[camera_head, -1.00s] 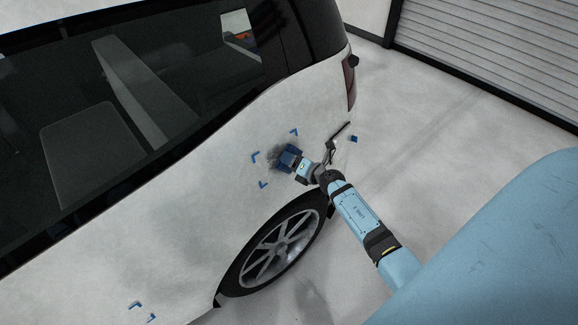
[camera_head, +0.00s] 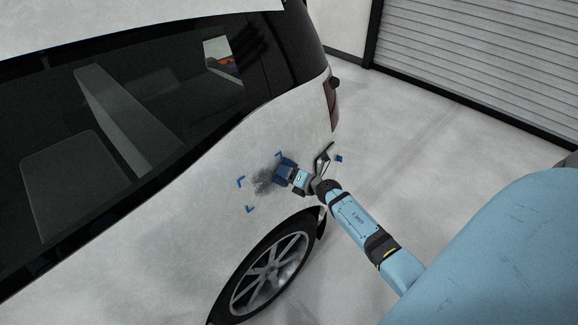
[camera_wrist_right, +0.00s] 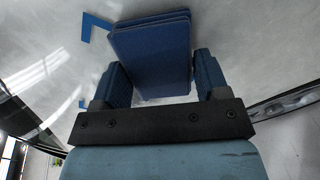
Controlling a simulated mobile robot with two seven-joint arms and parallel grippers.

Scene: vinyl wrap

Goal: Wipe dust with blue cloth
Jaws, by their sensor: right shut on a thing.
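The blue cloth (camera_head: 284,168) is a folded pad at the end of my right arm, against the white car's rear side panel. In the right wrist view the cloth (camera_wrist_right: 152,55) sits between the two blue-padded fingers of my right gripper (camera_wrist_right: 158,80), which is shut on it. The dark grey dust patch (camera_head: 264,181) lies on the panel just left of the cloth, inside blue corner marks (camera_head: 241,181). One blue corner mark (camera_wrist_right: 92,28) shows beside the cloth in the right wrist view. My left gripper is not in view.
The car's rear wheel (camera_head: 270,275) is below the patch and its dark side window (camera_head: 130,120) above. A roller shutter (camera_head: 480,70) stands at the back right. The floor (camera_head: 430,150) between car and shutter is clear.

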